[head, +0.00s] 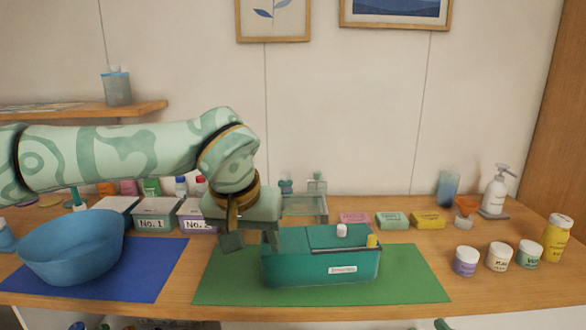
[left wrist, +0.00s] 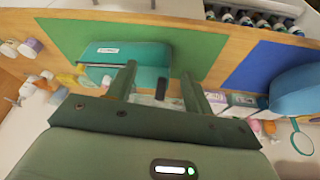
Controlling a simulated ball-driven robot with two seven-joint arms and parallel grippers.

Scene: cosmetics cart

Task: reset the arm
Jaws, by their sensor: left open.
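My left arm comes in from the left in the head view. Its gripper (head: 253,240) hangs over the left end of the teal box, pointing down. In the left wrist view my left gripper (left wrist: 160,84) is open, with nothing seen between its fingers. The teal box (head: 320,268) stands on the green mat (head: 418,272), with a white knob and a small yellow piece on its top. The teal box also shows in the left wrist view (left wrist: 135,54), just beyond the fingers. Whether the gripper touches the box is unclear. My right gripper is not in view.
A blue bowl (head: 72,247) sits on a blue mat (head: 150,277) at the left. Labelled boxes (head: 157,213) stand behind it. Several jars (head: 498,257) and a yellow bottle (head: 557,238) stand at the right. Soap bars (head: 392,220) and a pump bottle (head: 496,190) are at the back.

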